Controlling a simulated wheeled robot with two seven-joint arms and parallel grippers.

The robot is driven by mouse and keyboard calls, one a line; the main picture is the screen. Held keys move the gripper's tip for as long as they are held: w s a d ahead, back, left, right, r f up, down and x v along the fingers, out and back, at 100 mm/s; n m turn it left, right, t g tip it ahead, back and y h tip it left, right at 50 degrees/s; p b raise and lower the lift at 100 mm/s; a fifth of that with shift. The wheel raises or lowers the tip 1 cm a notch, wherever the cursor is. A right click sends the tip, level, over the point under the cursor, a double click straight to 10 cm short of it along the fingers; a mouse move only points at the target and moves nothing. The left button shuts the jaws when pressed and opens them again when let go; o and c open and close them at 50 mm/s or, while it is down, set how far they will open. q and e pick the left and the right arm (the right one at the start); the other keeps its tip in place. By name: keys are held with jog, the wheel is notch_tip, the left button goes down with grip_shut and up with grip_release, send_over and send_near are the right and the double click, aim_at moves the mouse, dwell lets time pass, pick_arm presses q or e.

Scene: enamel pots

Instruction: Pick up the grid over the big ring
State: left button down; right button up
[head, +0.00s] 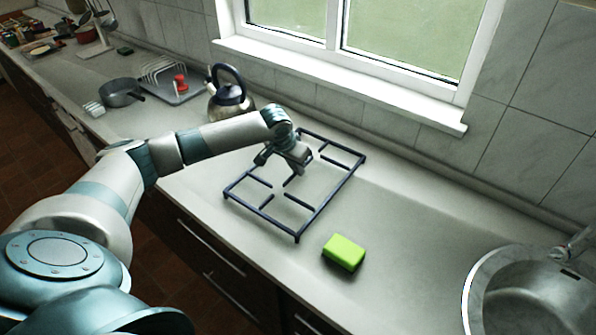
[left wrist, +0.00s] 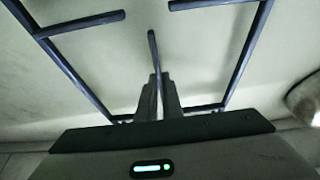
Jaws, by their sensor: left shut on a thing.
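A dark blue rectangular grid (head: 331,198) with short inward bars lies over the light counter in the head view. My left gripper (head: 297,160) is over its far left half, pointing down. In the left wrist view, the fingers (left wrist: 160,88) are shut on an inward bar of the grid (left wrist: 246,55). I cannot tell whether the grid rests on the counter or is slightly raised. No ring shows under it. My right gripper is not in view.
A kettle (head: 229,98) stands close behind my left gripper. A green sponge (head: 344,252) lies in front of the grid. A sink (head: 530,295) is at the right, and a grey pan (head: 121,93) stands at the left. The counter between grid and sink is mostly clear.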

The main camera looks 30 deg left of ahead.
pick_arm(q)
jog(key=shift+w+r, duration=0.1)
jog(key=shift+r, duration=0.15)
jog(key=shift+r+b, duration=0.55)
jog(key=shift+r, duration=0.35)
jog(key=shift+r+b, duration=0.4)
jog(key=shift+r, duration=0.55)
jog(key=w+d+r+b, duration=0.3)
jog(key=d+r, duration=0.4)
jog(key=d, duration=0.4)
jog(key=shift+w, duration=0.55)
